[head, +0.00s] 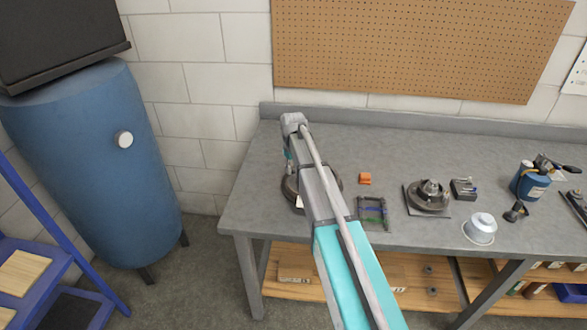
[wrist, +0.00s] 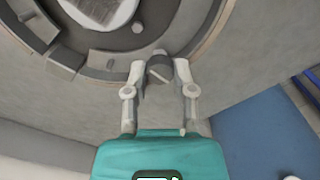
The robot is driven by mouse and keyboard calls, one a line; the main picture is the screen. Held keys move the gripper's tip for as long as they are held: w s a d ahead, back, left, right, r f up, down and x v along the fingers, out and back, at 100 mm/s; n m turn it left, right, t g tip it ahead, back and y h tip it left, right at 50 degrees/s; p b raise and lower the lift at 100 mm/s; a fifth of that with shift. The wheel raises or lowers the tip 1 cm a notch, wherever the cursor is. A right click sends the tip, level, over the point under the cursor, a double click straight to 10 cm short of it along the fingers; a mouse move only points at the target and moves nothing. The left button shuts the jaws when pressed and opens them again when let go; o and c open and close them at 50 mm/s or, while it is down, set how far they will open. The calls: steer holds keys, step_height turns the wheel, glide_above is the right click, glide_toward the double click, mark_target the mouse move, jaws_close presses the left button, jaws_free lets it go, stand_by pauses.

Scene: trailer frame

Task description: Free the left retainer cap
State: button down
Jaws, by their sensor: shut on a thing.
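In the wrist view my gripper (wrist: 159,71) has its two pale fingers on either side of a small dark grey piece, which looks like the retainer cap (wrist: 160,67). The fingers are shut on it. It sits at the lower rim of a round grey brake-like assembly (wrist: 115,63). Whether the piece is still seated there cannot be told. In the head view the assembly (head: 291,190) lies on the bench's left end, mostly hidden behind my arm. The fingertips and the cap are hidden there.
A blue tank (head: 95,170) stands left of the bench.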

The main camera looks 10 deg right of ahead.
steer(key=shift+s, duration=0.2)
steer(key=c, duration=0.6)
jaws_free()
steer(key=shift+o, duration=0.8)
steer(key=shift+w, duration=0.1)
steer(key=shift+r, duration=0.2)
